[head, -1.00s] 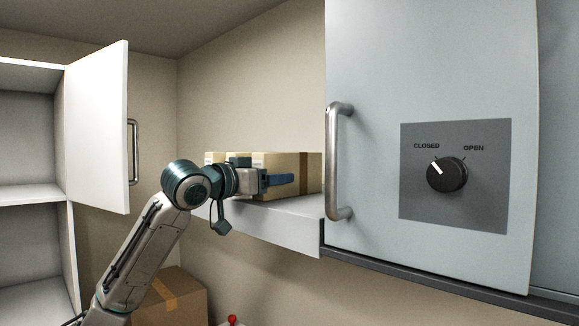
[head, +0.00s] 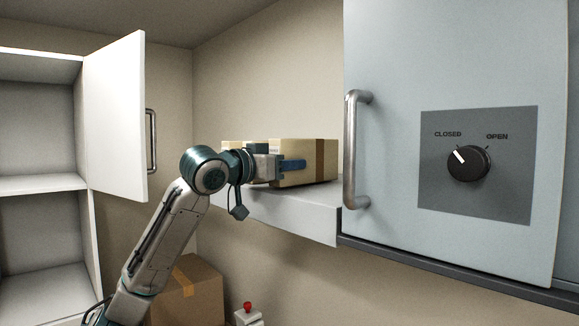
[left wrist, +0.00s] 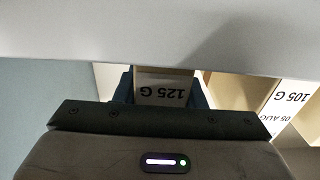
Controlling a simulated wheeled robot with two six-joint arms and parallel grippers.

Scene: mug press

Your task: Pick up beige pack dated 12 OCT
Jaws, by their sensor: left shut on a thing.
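My left gripper (head: 292,165) is shut on a beige pack (head: 312,150) with a brown band, at the shelf's right end. The pack is at the shelf surface or barely above it; I cannot tell which. In the left wrist view this pack (left wrist: 164,92) sits between the blue fingers, its label reading "125 G" upside down. Its date is hidden. Another pack (left wrist: 268,98), labelled "105 G" and "05 AUG", stands to the right there. In the head view, more beige packaging (head: 232,146) shows behind the gripper. My right gripper is not in view.
The shelf (head: 300,213) ends beside a pale blue door with a metal handle (head: 351,150) and a knob (head: 468,162) pointing toward CLOSED. A white cabinet door (head: 115,120) stands open at left. A cardboard box (head: 195,295) and a red button (head: 248,306) are below.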

